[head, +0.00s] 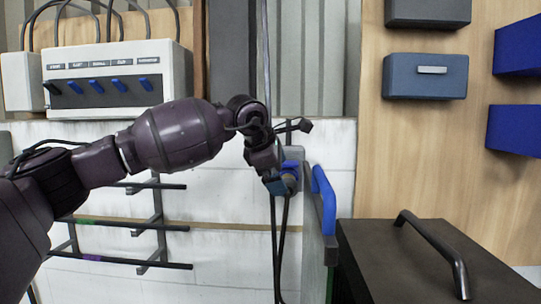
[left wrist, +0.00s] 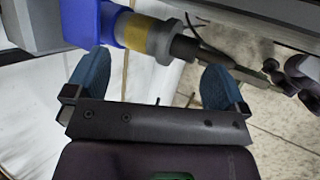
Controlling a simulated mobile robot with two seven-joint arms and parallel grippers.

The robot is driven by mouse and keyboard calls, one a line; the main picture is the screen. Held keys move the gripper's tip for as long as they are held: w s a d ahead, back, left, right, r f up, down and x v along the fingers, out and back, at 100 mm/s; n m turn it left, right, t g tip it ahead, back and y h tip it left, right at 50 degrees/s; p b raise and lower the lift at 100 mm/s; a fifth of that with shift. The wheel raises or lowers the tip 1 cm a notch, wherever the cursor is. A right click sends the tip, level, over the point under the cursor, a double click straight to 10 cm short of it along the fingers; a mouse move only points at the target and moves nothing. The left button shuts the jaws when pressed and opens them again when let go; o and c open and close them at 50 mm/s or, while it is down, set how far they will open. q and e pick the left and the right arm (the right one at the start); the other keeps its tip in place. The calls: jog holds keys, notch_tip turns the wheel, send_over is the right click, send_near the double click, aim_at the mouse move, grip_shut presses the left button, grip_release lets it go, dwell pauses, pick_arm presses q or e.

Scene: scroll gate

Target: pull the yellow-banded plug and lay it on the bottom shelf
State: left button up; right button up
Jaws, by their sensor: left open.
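The yellow-banded plug (left wrist: 150,40) shows in the left wrist view, grey with a yellow band and a dark cable end. Its left end meets a blue socket (left wrist: 92,22). My left gripper (left wrist: 157,62) is open, its two blue fingers spread, with the plug lying across just beyond the fingertips. I cannot tell whether they touch. In the head view my left gripper (head: 283,184) is at the blue-and-grey fixture, and the yellow band is not distinct. The bottom shelf (head: 120,263) is the lowest dark bar of the wall rack at left. My right gripper is not in view.
Higher dark shelves (head: 130,225) stand above the bottom one, left of the fixture. Dark cables (head: 282,240) hang below my gripper. A blue-handled panel (head: 325,200) and a dark case (head: 425,260) stand close on the right. A white switch box (head: 118,75) is at upper left.

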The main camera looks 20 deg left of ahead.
aim_at(288, 184)
pick_arm(q)
jog(key=shift+x, duration=1.7)
jog(key=shift+d, duration=0.1)
jog(key=c, duration=0.5)
jog(key=shift+s+r, duration=0.1)
jog(key=shift+s, duration=0.1)
jog(key=c, duration=0.4)
jog(key=shift+c, duration=0.2)
jog(key=o, duration=0.5)
jog(key=shift+w, duration=0.1)
jog(key=c, duration=0.5)
jog(key=shift+r, duration=0.1)
jog(key=c, duration=0.3)
